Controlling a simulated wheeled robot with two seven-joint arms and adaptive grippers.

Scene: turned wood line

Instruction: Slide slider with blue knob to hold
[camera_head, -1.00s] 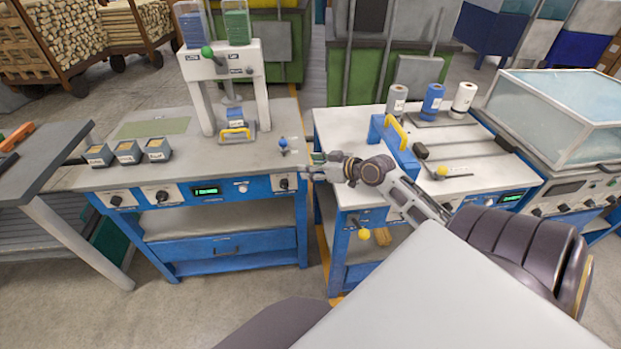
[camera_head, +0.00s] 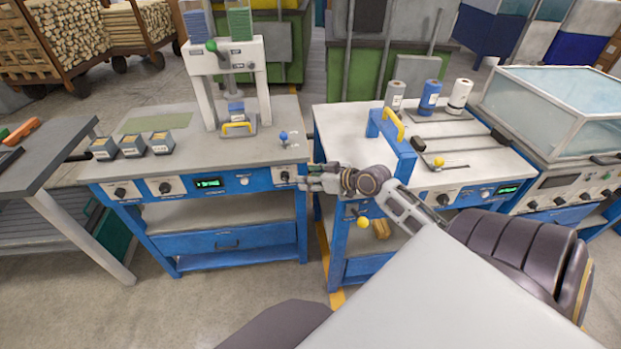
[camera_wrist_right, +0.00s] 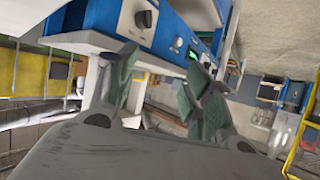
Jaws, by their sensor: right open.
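The slider's blue knob (camera_head: 283,136) stands upright near the right front corner of the left workbench top (camera_head: 215,160), beside small labels too small to read. My right gripper (camera_head: 304,181) is at the bench's right front corner, in front of and below the knob, apart from it. Its fingers point left, near the blue front panel. In the right wrist view the gripper (camera_wrist_right: 160,78) is open, with two green-padded fingers apart and nothing between them. The blue knob is not discernible in that view. My left gripper is not in view.
Several small bins (camera_head: 132,147) sit left on the bench. The right bench (camera_head: 345,137) holds a blue block with a yellow handle, rolls and a yellow knob (camera_head: 439,161).

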